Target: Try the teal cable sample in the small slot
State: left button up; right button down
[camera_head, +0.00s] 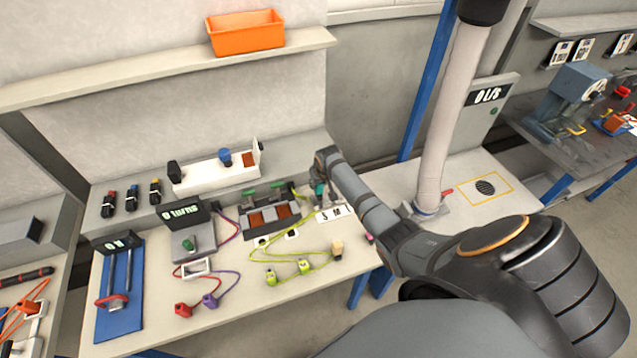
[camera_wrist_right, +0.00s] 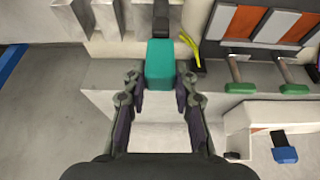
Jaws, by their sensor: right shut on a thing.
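The teal cable sample (camera_wrist_right: 160,63) is a teal block with a dark end at the top of the wrist view. My right gripper (camera_wrist_right: 161,84) is shut on it, one finger on each side. In the head view my right gripper (camera_head: 319,187) holds the sample at the back right of the bench, just above a white plate (camera_head: 334,214) marked S and M. The slots themselves are hard to make out. Whether the sample's dark end touches or enters a slot I cannot tell. My left gripper is not in view.
A rack with dark and orange-brown panels (camera_head: 268,216) stands just left of the gripper. Yellow-green cables (camera_head: 303,266) lie in front. A red and purple cable pair (camera_head: 209,300), a small grey scale-like box (camera_head: 188,242) and a blue board (camera_head: 120,298) are further left.

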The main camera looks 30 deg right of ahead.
jog(key=shift+f+b, duration=0.45)
jog(key=shift+f, duration=0.2)
jog(key=c, duration=1)
grip_release()
jog(key=shift+r, duration=0.1)
jog(key=v, duration=1.2)
jog(key=shift+s, duration=0.1)
jog(key=shift+c, duration=0.3)
